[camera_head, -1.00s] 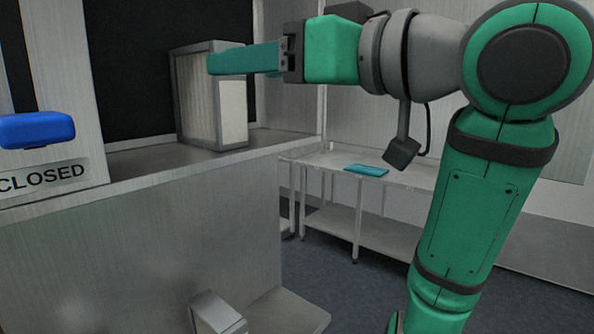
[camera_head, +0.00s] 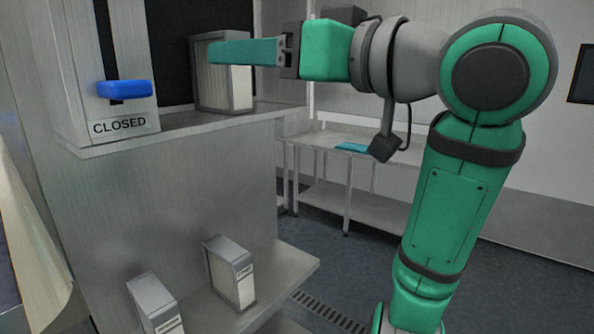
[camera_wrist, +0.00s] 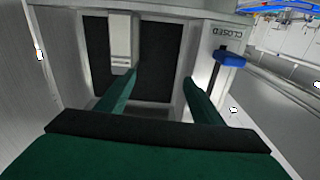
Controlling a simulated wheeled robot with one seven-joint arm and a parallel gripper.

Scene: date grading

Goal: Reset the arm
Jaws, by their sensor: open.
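My gripper (camera_head: 214,51) is at the end of my green arm, stretched out to the left at upper height in the head view. Its fingers point left, in front of a pale filter-like box (camera_head: 238,88) on the cabinet's shelf. In the wrist view the two green fingers stand apart with nothing between them, and my gripper (camera_wrist: 162,80) faces a dark panel (camera_wrist: 155,78). The pale box shows there too, at the upper left (camera_wrist: 122,45). Whether a finger touches it cannot be told.
A blue handle (camera_head: 124,89) sits in a slot above a CLOSED label (camera_head: 119,126) at the left. Two small boxes (camera_head: 230,272) (camera_head: 152,303) stand on a lower ledge. A metal table (camera_head: 330,192) with a teal item (camera_head: 353,147) stands behind. Floor shows at right.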

